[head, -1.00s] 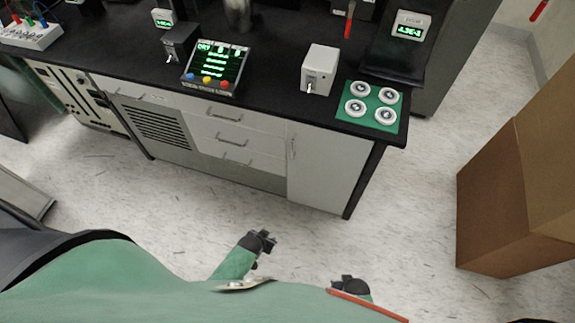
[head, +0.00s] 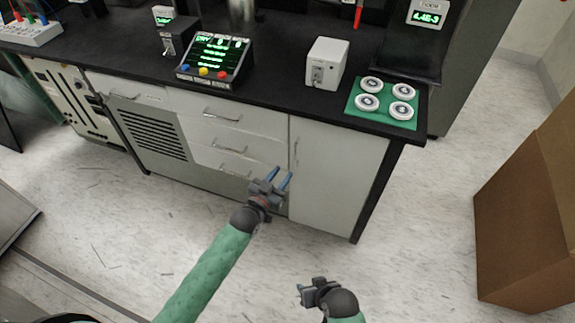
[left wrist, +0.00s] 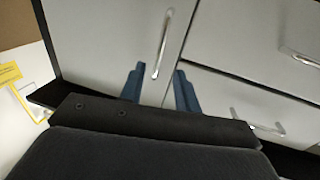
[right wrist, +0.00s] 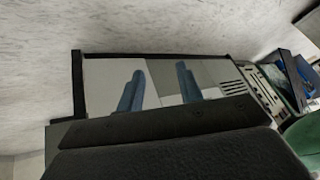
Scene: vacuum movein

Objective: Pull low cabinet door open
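The low cabinet door (head: 337,178) is a pale grey panel at the right end of the bench, and it looks shut. Its thin vertical handle (head: 296,150) is near the door's left edge; in the left wrist view the handle (left wrist: 162,45) lies ahead, between the lines of the two fingers. My left gripper (head: 283,180) is open and empty, in front of the door's left edge, below the handle; its blue fingers (left wrist: 158,88) appear not to touch the handle. My right gripper (head: 300,290) is lower, away from the bench; its fingers (right wrist: 157,88) are apart and empty.
Drawers (head: 232,140) with bar handles adjoin the door on the left. The black benchtop (head: 280,95) carries instruments and a green mat (head: 412,122) with white discs. A cardboard box (head: 530,210) stands at the right. The floor before the cabinet is clear.

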